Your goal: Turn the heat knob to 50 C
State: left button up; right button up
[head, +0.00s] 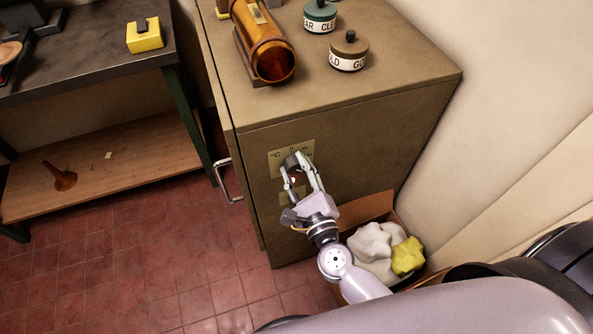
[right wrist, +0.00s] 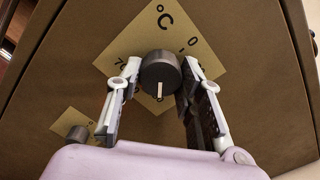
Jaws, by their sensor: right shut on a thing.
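The heat knob (right wrist: 158,76) is a dark round knob with a white pointer line, on a tan dial plate (right wrist: 140,38) marked °C. In the right wrist view a 0 shows to its upper right and a partly hidden 7 to its left. The pointer points down in that view; the mark it faces cannot be read. The plate also shows in the head view (head: 279,163) on the cabinet's front. My right gripper (head: 298,164) is shut on the knob, one finger on each side. My left gripper is not in view.
A smaller knob (right wrist: 78,134) sits below left of the dial in the right wrist view. The brown cabinet (head: 350,130) carries jars and an amber cylinder (head: 262,42) on top. A metal handle (head: 225,182) juts out at its left. A box of rags (head: 372,242) stands below my right arm.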

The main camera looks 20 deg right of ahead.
jog(key=shift+f, duration=0.1)
dwell(0.4)
jog(key=o, duration=1.1)
jog(key=shift+o, duration=0.2)
jog(key=s, duration=1.2)
jog(key=shift+d, duration=0.25)
